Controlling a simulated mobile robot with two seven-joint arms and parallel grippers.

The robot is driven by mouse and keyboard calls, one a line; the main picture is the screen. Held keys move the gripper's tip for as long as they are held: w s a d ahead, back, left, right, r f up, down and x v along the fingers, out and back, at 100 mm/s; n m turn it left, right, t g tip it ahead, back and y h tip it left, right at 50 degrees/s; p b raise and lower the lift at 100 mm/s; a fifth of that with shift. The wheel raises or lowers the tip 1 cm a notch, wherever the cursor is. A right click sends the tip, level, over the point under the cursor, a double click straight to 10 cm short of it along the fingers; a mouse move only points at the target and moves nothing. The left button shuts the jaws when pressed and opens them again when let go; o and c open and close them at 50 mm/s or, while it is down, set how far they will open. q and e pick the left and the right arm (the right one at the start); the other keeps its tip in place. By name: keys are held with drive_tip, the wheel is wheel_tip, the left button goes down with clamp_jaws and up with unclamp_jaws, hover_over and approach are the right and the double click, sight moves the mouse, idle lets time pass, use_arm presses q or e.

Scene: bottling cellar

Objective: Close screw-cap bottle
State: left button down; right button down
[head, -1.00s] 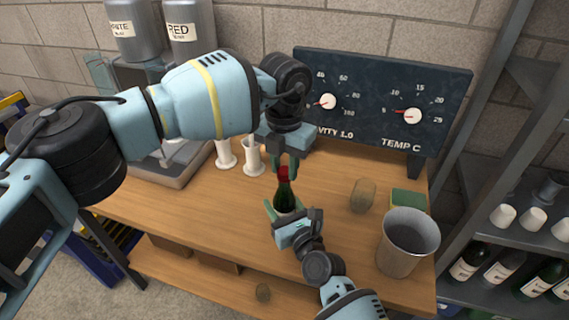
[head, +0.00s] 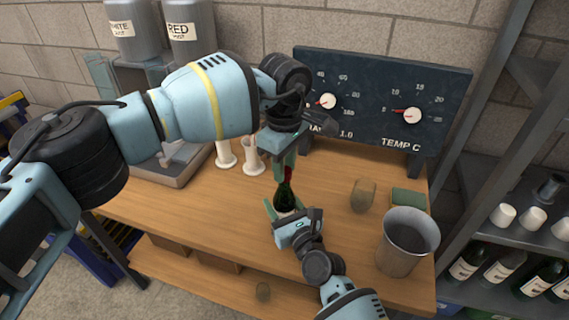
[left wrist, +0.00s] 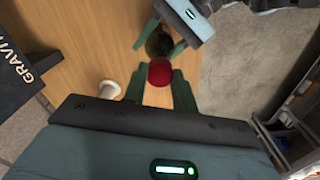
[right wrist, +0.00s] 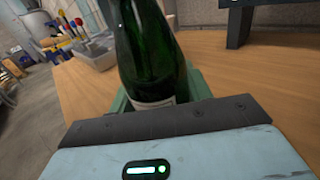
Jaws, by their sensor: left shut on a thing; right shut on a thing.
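A dark green bottle (head: 284,195) stands upright above the wooden bench; the right wrist view (right wrist: 148,50) shows its body and a pale label. My right gripper (head: 284,208) comes from the front and is shut around the bottle's lower body. A red cap (left wrist: 160,72) sits at the top of the neck, in line with the bottle in the left wrist view. My left gripper (left wrist: 158,84) reaches down from above and is shut on the cap. In the head view its finger covers part of the cap. The thread under the cap is hidden.
A metal bucket (head: 404,252) stands at the bench's right front, near a green sponge (head: 408,198) and a small tan cylinder (head: 363,195). A dial board (head: 375,75) stands behind. A bottle shelf (head: 478,230) is at right.

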use_arm(q)
drive_tip(key=shift+m, duration=0.7)
drive_tip(key=c, duration=1)
unclamp_jaws()
drive_tip(key=shift+c, duration=0.2)
wheel_tip(320, 180, up, 12)
use_arm(e)
drive_tip(key=c, duration=0.6)
unclamp_jaws()
use_arm(q)
drive_tip(key=shift+r, duration=0.4)
use_arm(e)
drive_tip(key=shift+v, duration=3.95)
